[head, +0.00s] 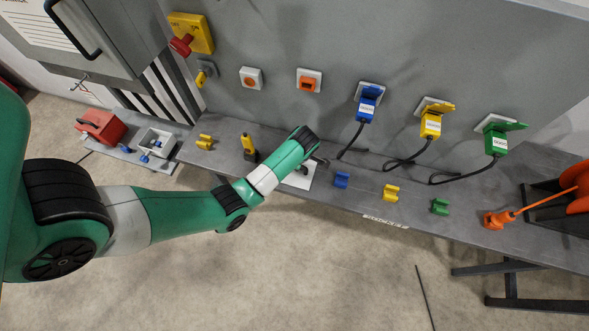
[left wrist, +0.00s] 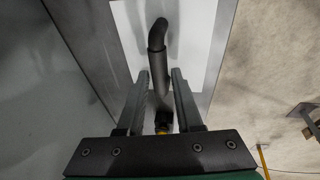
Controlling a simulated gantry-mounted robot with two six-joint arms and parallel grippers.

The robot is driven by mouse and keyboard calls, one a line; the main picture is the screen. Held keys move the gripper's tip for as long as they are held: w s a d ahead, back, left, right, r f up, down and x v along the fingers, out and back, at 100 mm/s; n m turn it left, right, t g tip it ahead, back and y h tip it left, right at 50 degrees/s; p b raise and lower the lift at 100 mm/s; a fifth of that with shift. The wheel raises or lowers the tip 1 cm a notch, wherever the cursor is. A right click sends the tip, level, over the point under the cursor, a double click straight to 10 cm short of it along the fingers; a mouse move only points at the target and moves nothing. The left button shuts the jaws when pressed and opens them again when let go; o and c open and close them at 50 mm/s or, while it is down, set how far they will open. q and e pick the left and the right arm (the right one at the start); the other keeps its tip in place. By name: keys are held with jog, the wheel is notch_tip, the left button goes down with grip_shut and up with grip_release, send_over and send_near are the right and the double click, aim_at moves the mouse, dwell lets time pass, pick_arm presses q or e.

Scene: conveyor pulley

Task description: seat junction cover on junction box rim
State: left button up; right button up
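An open light-grey box (head: 170,152) with small blue parts inside stands at the left in the head view; it looks like the junction box. I cannot clearly identify the junction cover. A white flat rectangle (head: 302,176) lies on the bench under my left gripper, and it also shows in the left wrist view (left wrist: 195,35). A dark bent bar (left wrist: 157,38) reaches over it and runs between the fingers of my left gripper (left wrist: 161,75). The fingers stand apart with narrow gaps beside the bar. My right gripper is out of view.
A red box (head: 101,127) stands left of the grey box. A yellow-and-black tool (head: 248,148) stands on the bench. Blue (head: 341,180), yellow (head: 391,193) and green (head: 440,207) clips lie along its front. Cabled plugs hang on the wall behind.

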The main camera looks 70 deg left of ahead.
pick_arm(q)
grip_shut()
jog(key=shift+r+p, duration=0.7)
dwell(0.4)
notch_tip(320, 180, up, 9)
jog(key=p, duration=0.9)
dwell(0.4)
jog(key=shift+f, duration=0.1)
